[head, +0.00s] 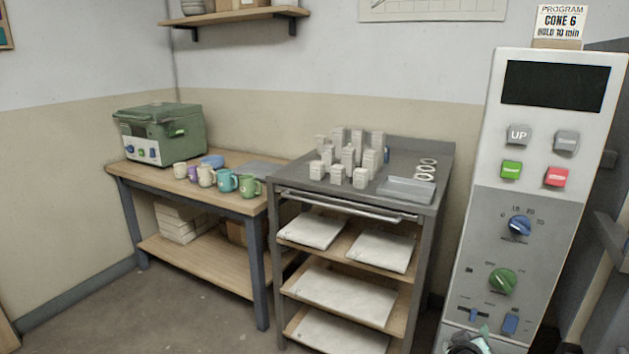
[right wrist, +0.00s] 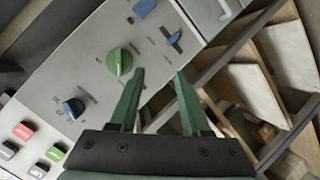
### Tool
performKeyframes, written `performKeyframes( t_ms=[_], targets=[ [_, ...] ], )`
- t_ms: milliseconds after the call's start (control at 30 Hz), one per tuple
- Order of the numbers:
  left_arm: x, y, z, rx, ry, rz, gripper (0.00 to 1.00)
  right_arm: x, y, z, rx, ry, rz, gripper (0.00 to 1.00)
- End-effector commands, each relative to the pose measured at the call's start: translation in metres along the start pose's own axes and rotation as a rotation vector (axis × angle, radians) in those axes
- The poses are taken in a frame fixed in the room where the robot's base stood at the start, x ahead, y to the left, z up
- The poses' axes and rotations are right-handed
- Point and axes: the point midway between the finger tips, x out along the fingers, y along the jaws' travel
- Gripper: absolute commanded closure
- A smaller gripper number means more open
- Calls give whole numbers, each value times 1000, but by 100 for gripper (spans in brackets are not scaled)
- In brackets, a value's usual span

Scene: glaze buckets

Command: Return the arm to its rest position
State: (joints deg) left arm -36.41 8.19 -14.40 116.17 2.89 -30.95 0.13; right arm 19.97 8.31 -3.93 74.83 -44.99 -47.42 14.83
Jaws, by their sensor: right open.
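My right gripper (head: 472,341) shows at the bottom edge of the head view, in front of the lower part of the kiln control panel (head: 530,215). In the right wrist view its two green fingers (right wrist: 159,72) are apart with nothing between them. Beyond the fingers there are a green knob (right wrist: 119,62) and a blue slider (right wrist: 174,40) on the panel. I cannot tell the exact gap between fingertips and panel. Most of the right arm is hidden below the head view. My left gripper is not in view.
A metal rack (head: 429,215) with small pale blocks on top and white slabs on shelves stands left of the panel. Farther left, a wooden workbench (head: 150,170) holds a green machine (head: 160,133) and several mugs. The floor (head: 190,310) in front is clear.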

Motion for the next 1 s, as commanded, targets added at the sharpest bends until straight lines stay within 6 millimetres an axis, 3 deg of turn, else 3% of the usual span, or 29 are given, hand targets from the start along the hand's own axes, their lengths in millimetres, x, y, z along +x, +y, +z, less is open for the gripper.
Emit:
performKeyframes(
  t_ms=[33, 200, 333, 500, 767, 833, 1000],
  targets=[
    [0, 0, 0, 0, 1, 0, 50, -15, -27, 24, -6, 1, -71, 52],
    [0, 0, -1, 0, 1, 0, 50, -79, -102, 83, 22, 23, -321, 52],
    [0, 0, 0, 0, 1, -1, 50, -143, -146, 121, 72, 28, -510, 52],
    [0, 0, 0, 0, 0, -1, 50, -224, -178, 153, 159, 23, -710, 52],
    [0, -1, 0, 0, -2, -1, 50, -326, -192, 174, 308, -5, -923, 52],
    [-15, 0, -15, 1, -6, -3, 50, -331, -176, 160, 313, -2, -915, 52],
    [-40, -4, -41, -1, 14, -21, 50, -339, -150, 148, 317, -10, -894, 52]
  ],
)
